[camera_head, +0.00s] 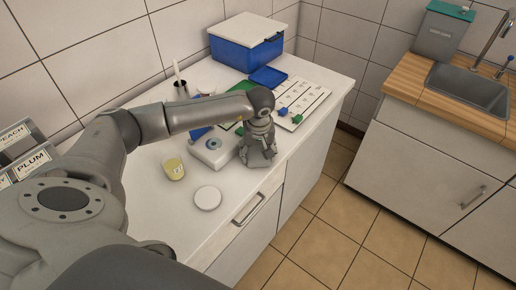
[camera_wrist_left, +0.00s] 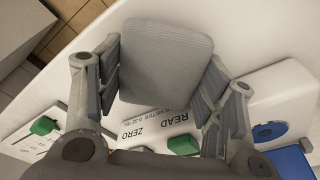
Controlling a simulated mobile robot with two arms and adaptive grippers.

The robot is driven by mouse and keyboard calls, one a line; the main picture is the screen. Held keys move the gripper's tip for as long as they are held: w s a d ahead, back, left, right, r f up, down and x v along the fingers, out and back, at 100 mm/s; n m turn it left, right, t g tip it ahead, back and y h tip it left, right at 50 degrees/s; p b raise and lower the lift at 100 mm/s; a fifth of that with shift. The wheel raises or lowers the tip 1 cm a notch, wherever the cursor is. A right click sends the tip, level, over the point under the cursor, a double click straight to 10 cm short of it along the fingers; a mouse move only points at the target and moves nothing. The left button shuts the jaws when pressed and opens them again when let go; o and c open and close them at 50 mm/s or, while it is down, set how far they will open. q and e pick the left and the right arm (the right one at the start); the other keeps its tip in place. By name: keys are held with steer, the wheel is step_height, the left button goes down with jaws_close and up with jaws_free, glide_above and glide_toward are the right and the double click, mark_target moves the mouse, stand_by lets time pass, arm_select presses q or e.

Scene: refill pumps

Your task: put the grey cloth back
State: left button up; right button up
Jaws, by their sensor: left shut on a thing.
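The grey cloth (camera_wrist_left: 165,48) shows in the left wrist view as a soft rounded grey pad between the two fingers. My left gripper (camera_wrist_left: 160,85) is shut on it and hangs over a white card printed with "READ" and "ZERO". In the head view my left gripper (camera_head: 258,155) points down at the white counter, just right of a white device with a round blue-grey dial (camera_head: 214,147). The cloth cannot be told apart from the grey fingers there. Whether it touches the counter is unclear. My right gripper is not in view.
A white board with green and blue pieces (camera_head: 309,101), a blue tray (camera_head: 268,76) and a lidded blue box (camera_head: 247,50) stand behind. A sink counter (camera_head: 411,75) is across a floor gap.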

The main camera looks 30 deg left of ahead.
mark_target(259, 158)
arm_select(q)
steer(key=shift+f, duration=0.1)
steer(key=shift+f+b, duration=0.15)
steer(key=shift+b, duration=0.15)
steer(key=o, duration=0.8)
steer(key=shift+r+p, duration=0.3)
steer(key=shift+r, duration=0.05)
steer(key=shift+s+d+r+b, duration=0.25)
steer(key=shift+r+b, duration=0.35)
steer(key=shift+r, duration=1.35)
steer(key=shift+s+d+r+b, duration=0.2)
steer(key=shift+r+b, duration=0.35)
steer(key=shift+r, duration=1.4)
steer(key=shift+s+d+r+b, duration=0.2)
steer(key=shift+r+b, duration=0.4)
steer(key=shift+r, duration=1.35)
